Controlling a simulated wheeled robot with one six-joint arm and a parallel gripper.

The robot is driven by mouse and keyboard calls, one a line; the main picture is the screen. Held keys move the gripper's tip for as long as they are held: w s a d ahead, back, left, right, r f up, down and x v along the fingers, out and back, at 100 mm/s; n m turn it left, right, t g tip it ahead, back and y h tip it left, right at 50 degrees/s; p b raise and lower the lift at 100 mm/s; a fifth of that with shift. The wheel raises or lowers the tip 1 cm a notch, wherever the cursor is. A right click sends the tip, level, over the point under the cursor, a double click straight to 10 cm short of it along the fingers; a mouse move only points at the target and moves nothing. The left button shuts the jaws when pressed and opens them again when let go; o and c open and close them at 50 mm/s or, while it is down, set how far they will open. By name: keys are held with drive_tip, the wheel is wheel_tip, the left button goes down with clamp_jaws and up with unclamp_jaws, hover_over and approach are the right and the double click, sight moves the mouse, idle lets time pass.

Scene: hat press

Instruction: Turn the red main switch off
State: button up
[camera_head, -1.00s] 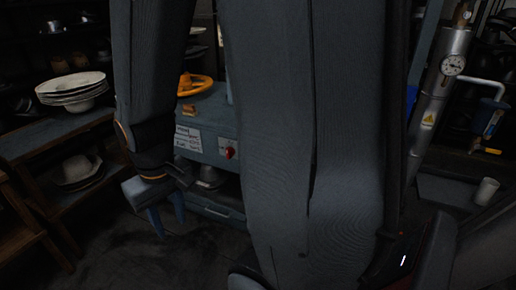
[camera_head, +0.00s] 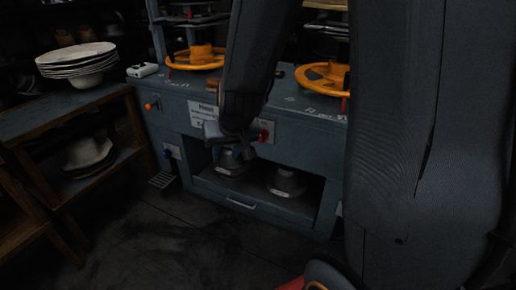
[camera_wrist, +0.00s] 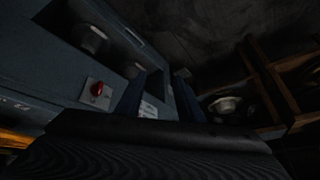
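The red main switch (camera_head: 265,131) is a red knob on a pale plate on the front of the blue-grey press bench (camera_head: 310,142). In the head view my gripper (camera_head: 232,150) is in front of the bench, just left of and below the switch, and partly overlaps its plate. In the wrist view the switch (camera_wrist: 97,88) shows whole, to the left of both fingers. My gripper (camera_wrist: 157,82) has its two fingers apart with nothing held between them. I see no contact with the switch. The knob's exact angle is too small to read.
Orange handwheels (camera_head: 195,57) stand on the bench top. Hat forms (camera_head: 286,182) sit in the open bay below. An orange knob (camera_head: 152,105) and a blue knob (camera_head: 168,153) are at the bench's left. A wooden shelf (camera_head: 60,128) with hats stands left; floor between is clear.

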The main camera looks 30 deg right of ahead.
drive_tip(key=w+d+f+m+t+h+b, duration=0.1)
drive_tip(key=w+f+b, duration=0.2)
drive_tip(key=w, duration=0.2)
drive_tip(key=w+d+f+t+b, duration=0.1)
drive_tip(key=w+f+t+b, duration=0.15)
drive_tip(key=w+b, duration=0.2)
drive_tip(key=m+t+h+b, duration=0.2)
drive_tip(key=m+h+b, duration=0.85)
drive_tip(key=b, duration=1.25)
approach(262, 136)
wheel_tip(262, 136, down, 2)
drive_tip(key=w+n+h, duration=0.3)
drive_tip(key=b+x, duration=0.3)
drive_tip(key=x, duration=0.4)
drive_tip(key=shift+f, duration=0.2)
drive_tip(key=shift+d+g, duration=0.15)
drive_tip(key=shift+g, duration=0.1)
clamp_jaws()
